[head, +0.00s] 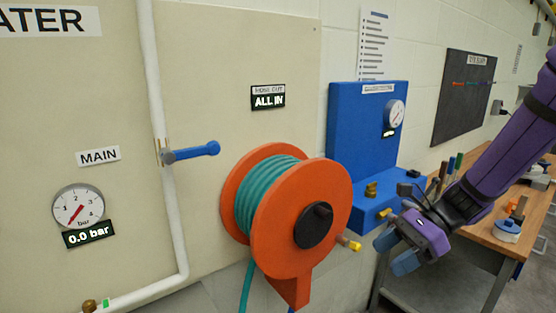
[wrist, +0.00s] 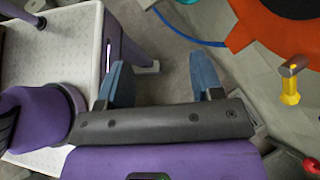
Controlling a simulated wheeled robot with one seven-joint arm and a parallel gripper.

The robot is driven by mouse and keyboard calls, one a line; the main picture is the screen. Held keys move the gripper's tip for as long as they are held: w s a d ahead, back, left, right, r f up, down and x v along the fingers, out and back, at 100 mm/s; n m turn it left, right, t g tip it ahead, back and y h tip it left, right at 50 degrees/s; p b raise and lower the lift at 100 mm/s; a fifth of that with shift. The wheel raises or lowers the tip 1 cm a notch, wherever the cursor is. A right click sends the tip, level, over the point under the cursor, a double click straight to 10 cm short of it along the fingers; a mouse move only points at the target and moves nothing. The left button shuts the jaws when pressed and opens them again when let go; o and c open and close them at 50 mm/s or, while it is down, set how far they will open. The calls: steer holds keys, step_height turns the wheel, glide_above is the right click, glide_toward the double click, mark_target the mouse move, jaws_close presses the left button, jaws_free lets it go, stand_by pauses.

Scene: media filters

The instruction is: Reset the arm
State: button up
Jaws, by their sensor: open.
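My purple arm reaches in from the right in the head view. My gripper (head: 394,252) hangs in the air to the right of the orange hose reel, pointing down and to the left. In the wrist view its two blue fingers (wrist: 162,82) stand wide apart with only floor between them. The gripper is open and empty.
The orange hose reel (head: 331,190) holds a teal hose (head: 265,190); its yellow nozzle (head: 348,243) points toward my gripper and shows in the wrist view (wrist: 290,88). A blue stand (head: 360,130) with a gauge is behind. A wooden workbench (head: 490,222) with tools is right.

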steer(key=s+d+r+n+t+h, duration=0.3)
steer(key=s+d+r+n+h, duration=0.1)
steer(key=s+r+n, duration=0.3)
steer(key=s+d+r+n+t+h, duration=0.4)
steer(key=s+r+n+h, duration=0.3)
steer(key=r+n, duration=0.2)
steer(key=shift+s+r+n, duration=0.25)
steer(key=shift+s+n, duration=0.15)
stand_by(1.0)
